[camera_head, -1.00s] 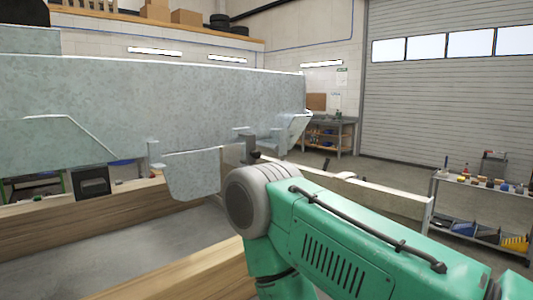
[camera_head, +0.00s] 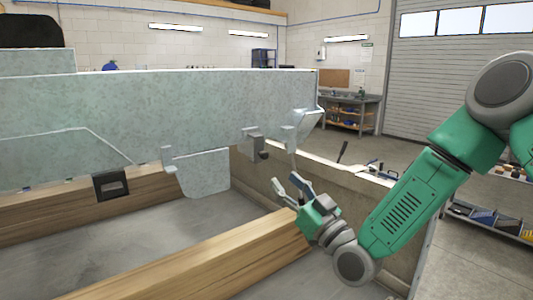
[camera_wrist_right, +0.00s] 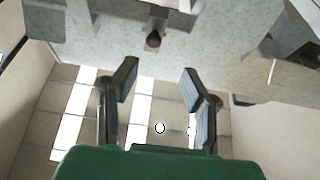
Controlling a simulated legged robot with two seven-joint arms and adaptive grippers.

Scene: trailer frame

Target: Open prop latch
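A long grey galvanised trailer frame beam (camera_head: 200,100) crosses the head view from the left. A small grey bracket with a dark round knob (camera_head: 255,145) sits on its lower edge near the right end; it looks like the prop latch, though I cannot be sure. In the right wrist view a dark round knob (camera_wrist_right: 153,39) stands out from the grey plate, beyond the fingers. My right gripper (camera_head: 289,184) is below and right of the bracket, apart from it. In the wrist view its fingers (camera_wrist_right: 160,72) are spread with nothing between them. My left gripper is not in view.
Another bracket (camera_head: 299,128) is at the beam's right end, close above my right gripper. Wooden beams (camera_head: 190,262) run below the frame, with a low beige wall (camera_head: 330,190) behind my gripper. A tool shelf (camera_head: 490,222) stands at right.

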